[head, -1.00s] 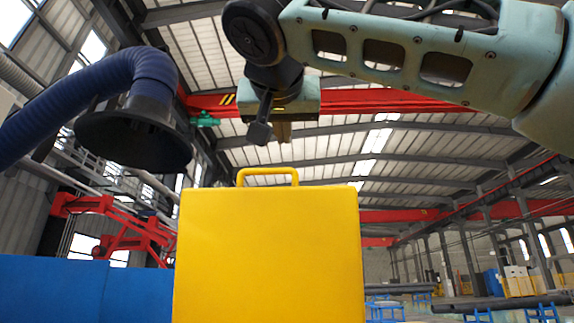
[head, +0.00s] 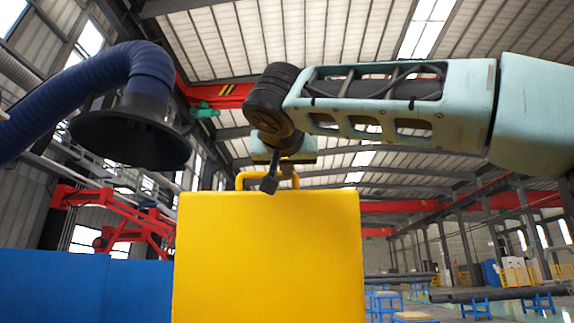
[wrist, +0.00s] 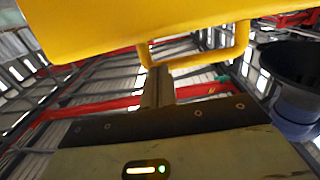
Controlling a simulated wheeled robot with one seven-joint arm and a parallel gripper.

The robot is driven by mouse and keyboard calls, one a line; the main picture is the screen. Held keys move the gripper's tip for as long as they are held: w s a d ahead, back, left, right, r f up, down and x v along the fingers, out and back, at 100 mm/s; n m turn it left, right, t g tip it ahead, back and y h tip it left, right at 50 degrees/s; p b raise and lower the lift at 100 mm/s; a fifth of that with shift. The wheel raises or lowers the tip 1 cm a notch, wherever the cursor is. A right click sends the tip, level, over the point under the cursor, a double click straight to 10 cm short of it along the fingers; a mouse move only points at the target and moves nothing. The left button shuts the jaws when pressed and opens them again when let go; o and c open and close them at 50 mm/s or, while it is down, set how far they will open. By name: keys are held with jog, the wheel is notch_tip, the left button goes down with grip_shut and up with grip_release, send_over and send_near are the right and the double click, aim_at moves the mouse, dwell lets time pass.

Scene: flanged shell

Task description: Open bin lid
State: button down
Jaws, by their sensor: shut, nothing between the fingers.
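The yellow bin lid (head: 268,255) fills the lower middle of the head view as an upright panel. Its looped yellow handle (head: 240,180) stands on the top edge. In the wrist view the lid (wrist: 130,25) spans the top, and the handle (wrist: 205,61) juts out below it. My gripper (wrist: 158,72) is shut and empty, its fingertips overlapping the handle's left corner; I cannot tell whether they touch. In the head view my gripper (head: 286,168) is at the handle's right part, with the fingertips partly hidden.
A blue hose with a dark hood (head: 128,135) hangs to the left of the lid; the hood also shows at right in the wrist view (wrist: 290,75). Blue panels (head: 60,285) stand at lower left. Pipes on blue stands (head: 490,297) are at far right.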

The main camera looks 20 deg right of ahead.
jog(key=w+d+g+p, duration=0.1)
jog(key=w+d+p, duration=0.2)
jog(key=w+p, duration=0.2)
jog(key=w+d+r+g+p, duration=0.1)
jog(key=w+p, duration=0.4)
jog(key=w, duration=0.5)
jog(key=shift+w+d+r+g+y+p, duration=0.3)
jog(key=shift+d+y+p, duration=0.1)
jog(key=shift+d, duration=0.5)
